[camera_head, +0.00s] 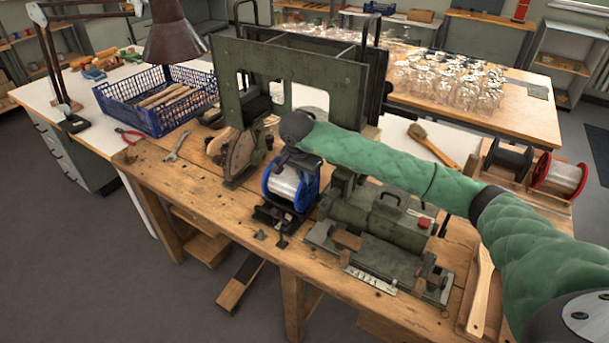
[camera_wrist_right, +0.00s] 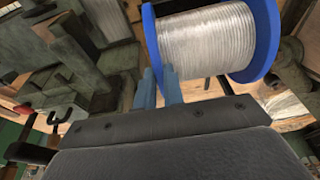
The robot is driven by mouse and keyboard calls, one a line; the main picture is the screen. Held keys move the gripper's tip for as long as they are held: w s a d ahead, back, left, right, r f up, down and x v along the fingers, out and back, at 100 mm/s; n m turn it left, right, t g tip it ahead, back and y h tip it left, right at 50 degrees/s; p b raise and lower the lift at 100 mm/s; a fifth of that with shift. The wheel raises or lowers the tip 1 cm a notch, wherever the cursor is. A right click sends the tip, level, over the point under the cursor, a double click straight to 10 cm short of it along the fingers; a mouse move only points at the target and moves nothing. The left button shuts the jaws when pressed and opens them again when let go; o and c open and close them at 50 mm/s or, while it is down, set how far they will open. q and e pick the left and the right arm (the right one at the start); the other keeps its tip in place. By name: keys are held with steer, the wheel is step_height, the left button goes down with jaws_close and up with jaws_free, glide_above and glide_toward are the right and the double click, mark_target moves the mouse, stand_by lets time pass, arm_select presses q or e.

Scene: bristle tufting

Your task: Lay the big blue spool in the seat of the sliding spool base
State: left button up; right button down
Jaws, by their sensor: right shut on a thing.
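The dark sliding spool base (camera_head: 275,221) shows just below the spool. I cannot tell whether the spool touches its seat. My left gripper is out of view.
A green machine frame (camera_head: 300,70) stands behind the spool, and a wooden-sided disc device (camera_head: 240,155) is close on its left. A green machine block (camera_head: 375,215) is close on its right. A black spool (camera_head: 508,158) and a red spool (camera_head: 558,175) stand far right.

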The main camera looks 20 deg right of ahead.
steer(key=shift+f+b, duration=0.3)
steer(key=shift+b, duration=0.1)
stand_by(0.3)
steer(key=c, duration=1)
jaws_free()
steer(key=shift+f, duration=0.1)
steer(key=shift+c, duration=0.2)
steer(key=shift+r, duration=0.2)
steer(key=shift+r+p, duration=0.45)
steer(key=shift+r, duration=2.9)
